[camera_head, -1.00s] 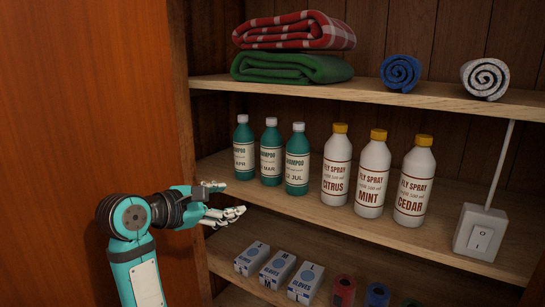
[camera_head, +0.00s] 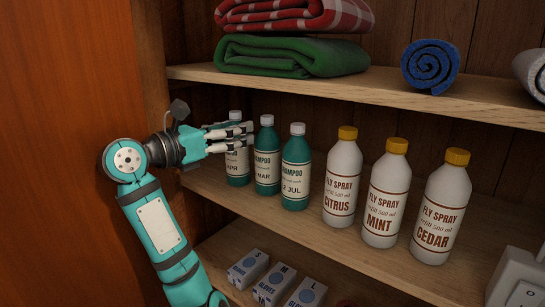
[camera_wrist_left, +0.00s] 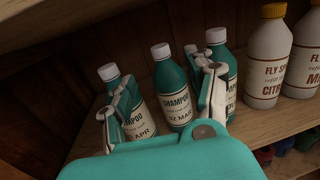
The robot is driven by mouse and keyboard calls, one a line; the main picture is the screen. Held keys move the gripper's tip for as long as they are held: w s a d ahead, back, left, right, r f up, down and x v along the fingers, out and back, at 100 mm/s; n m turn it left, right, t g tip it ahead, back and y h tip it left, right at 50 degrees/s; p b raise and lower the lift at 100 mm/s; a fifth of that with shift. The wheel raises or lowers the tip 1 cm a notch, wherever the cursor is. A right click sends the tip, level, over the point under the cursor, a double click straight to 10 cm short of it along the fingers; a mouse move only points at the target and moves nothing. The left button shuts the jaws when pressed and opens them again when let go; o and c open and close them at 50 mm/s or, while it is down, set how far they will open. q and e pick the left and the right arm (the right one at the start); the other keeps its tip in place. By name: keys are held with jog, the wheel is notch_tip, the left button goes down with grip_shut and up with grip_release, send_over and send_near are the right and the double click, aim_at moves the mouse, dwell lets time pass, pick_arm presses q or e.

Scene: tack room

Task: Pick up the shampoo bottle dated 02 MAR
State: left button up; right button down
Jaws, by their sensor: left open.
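Three teal shampoo bottles with white caps stand upright in a row at the left of the middle shelf. The 02 MAR bottle (camera_head: 267,156) is the middle one; its date reads clearly in the left wrist view (camera_wrist_left: 174,88). The APR bottle (camera_head: 237,169) is left of it, partly covered by my gripper, and the JUL bottle (camera_head: 295,168) is right of it. My left gripper (camera_head: 248,133) is open at the bottles' upper level. In the left wrist view its fingers (camera_wrist_left: 166,98) lie either side of the MAR bottle; contact cannot be told. My right gripper is not in view.
Fly spray bottles marked CITRUS (camera_head: 341,178), MINT (camera_head: 387,195) and CEDAR (camera_head: 439,210) stand to the right on the same shelf (camera_head: 320,220). Folded blankets (camera_head: 290,56) lie on the shelf above. Glove boxes (camera_head: 272,282) sit below. A wooden panel (camera_head: 60,150) is at left.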

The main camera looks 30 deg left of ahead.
aim_at(263, 121)
pick_arm(q)
jog(key=x, duration=0.2)
jog(key=p+x, duration=0.1)
jog(key=shift+w+d+r, duration=0.2)
jog(key=shift+w+d, duration=0.1)
jog(key=shift+w, duration=0.4)
jog(key=p+x, duration=0.3)
jog(key=x, duration=0.2)
jog(key=shift+w+d+f, duration=0.1)
jog(key=shift+w, duration=0.1)
jog(key=shift+c, duration=0.7)
jog(key=c, duration=0.9)
jog(key=shift+s, duration=0.1)
grip_shut()
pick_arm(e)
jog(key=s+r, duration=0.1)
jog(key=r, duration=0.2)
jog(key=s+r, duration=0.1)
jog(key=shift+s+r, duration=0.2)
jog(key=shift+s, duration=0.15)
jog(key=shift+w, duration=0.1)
